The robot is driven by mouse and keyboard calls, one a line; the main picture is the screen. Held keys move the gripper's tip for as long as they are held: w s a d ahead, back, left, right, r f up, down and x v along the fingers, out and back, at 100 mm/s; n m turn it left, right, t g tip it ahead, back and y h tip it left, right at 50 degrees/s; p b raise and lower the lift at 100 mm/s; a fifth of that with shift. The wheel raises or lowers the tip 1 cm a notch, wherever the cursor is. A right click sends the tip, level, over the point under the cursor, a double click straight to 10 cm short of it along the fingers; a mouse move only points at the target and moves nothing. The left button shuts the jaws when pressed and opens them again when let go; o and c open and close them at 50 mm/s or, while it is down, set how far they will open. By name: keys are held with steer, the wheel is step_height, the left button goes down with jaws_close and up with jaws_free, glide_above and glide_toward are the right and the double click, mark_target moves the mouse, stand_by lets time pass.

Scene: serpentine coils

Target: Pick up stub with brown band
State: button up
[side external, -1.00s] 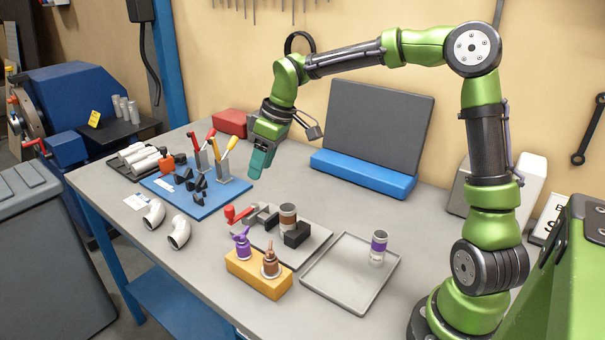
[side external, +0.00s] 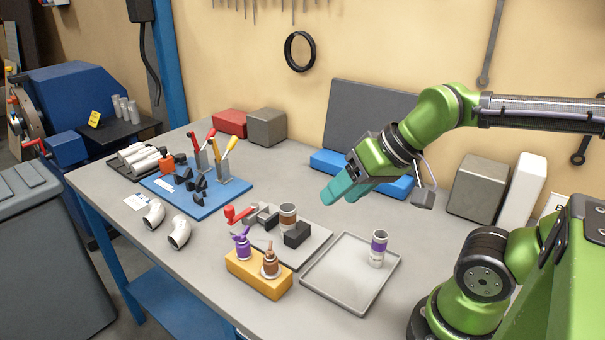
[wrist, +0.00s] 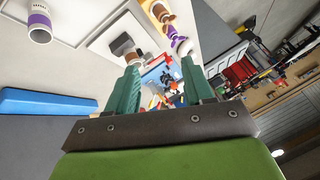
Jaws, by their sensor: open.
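The stub with the brown band (side external: 288,217) stands upright in a small clamp with a red handle (side external: 240,215) on a grey plate. A black block (side external: 297,234) is close in front of it. In the wrist view the brown-banded stub (wrist: 134,58) shows just above the left finger, partly hidden. My gripper (side external: 335,193) is open and empty, in the air behind and to the right of the stub, apart from it. In the wrist view its two teal fingers (wrist: 158,90) are spread.
A stub with a purple band (side external: 378,248) stands in a grey tray (side external: 330,289) at the right. A yellow block (side external: 250,280) with purple and brown-topped tools is in front of the clamp. A blue board (side external: 205,207) lies left. A grey panel stands behind my gripper.

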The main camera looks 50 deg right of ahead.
stand_by(0.3)
steer(key=shift+o, duration=1.9)
steer(key=w+f+g, duration=0.1)
steer(key=w+f, duration=0.1)
steer(key=w, duration=0.1)
steer(key=w+f+g, duration=0.1)
steer(key=w, duration=0.1)
steer(key=shift+d+f+n+g+y, duration=0.2)
steer(key=shift+n+g+y, duration=0.1)
steer(key=shift+n, duration=0.1)
steer(key=n+g+h, duration=0.2)
steer(key=n+g, duration=0.2)
steer(key=n, duration=1.1)
glide_above(288, 215)
steer(key=f, duration=0.8)
steer(key=shift+d+f, duration=0.1)
steer(key=shift+d, duration=0.3)
steer(key=f+n, duration=0.2)
steer(key=w+f+n, duration=0.1)
steer(key=f+n, duration=0.1)
steer(key=f, duration=0.1)
steer(key=f+n, duration=0.2)
steer(key=f, duration=0.1)
steer(key=shift+w+d+g+h, duration=0.2)
steer(key=shift+d+g+h, duration=0.1)
steer(key=shift+d, duration=0.1)
